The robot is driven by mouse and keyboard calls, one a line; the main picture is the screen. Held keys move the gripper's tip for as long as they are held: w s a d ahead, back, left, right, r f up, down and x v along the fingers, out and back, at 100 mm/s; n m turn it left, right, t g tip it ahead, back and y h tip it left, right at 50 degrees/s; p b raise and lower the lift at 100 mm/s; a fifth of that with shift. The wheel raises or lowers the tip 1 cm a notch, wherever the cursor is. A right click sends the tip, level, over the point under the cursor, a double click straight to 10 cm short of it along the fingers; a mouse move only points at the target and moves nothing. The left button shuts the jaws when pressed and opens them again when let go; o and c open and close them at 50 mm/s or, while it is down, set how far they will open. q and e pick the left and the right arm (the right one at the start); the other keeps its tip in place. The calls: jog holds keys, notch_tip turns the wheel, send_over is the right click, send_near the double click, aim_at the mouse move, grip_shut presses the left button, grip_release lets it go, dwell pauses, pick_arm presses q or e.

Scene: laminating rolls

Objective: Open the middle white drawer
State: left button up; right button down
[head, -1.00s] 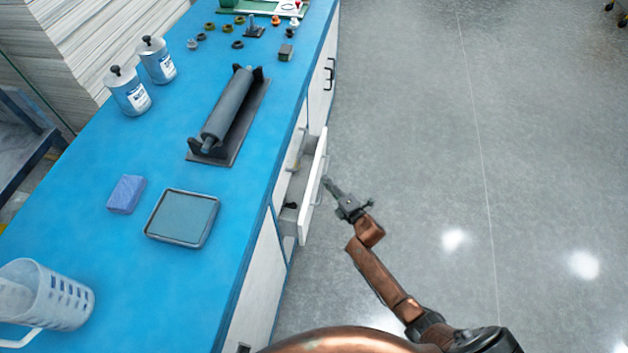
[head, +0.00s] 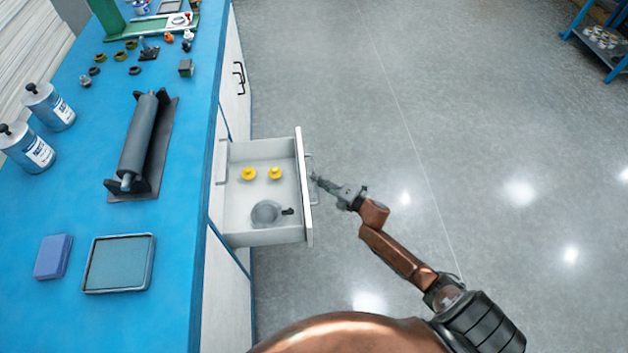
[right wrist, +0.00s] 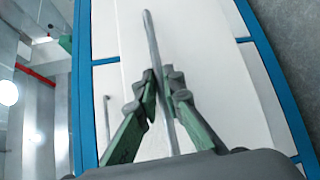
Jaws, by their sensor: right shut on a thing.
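The white drawer (head: 260,218) is pulled well out of the blue-topped cabinet in the head view. Two yellow pieces (head: 262,173) and a round grey item (head: 266,213) with a dark knob lie inside it. My right gripper (head: 315,178) is at the drawer's front, shut on its metal handle (head: 312,192). In the right wrist view the green fingers (right wrist: 164,92) close around the long handle bar (right wrist: 152,40), with the white front behind. My left gripper is not in view.
The blue worktop (head: 180,255) carries a grey roller on a stand (head: 140,140), a shallow tray (head: 118,263), a blue block (head: 52,257) and two metal cans (head: 48,105). Black handles (head: 239,78) mark a closed cabinet door farther along.

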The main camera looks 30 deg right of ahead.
jog(key=shift+s+d+f, duration=0.15)
jog(key=shift+s+f, duration=0.05)
jog(key=shift+s, duration=0.05)
jog(key=c, duration=2)
grip_release()
jog(key=shift+r, duration=0.1)
jog(key=shift+c, duration=0.2)
jog(key=shift+w, duration=0.1)
jog(key=v, duration=1.2)
jog(key=shift+d, duration=0.1)
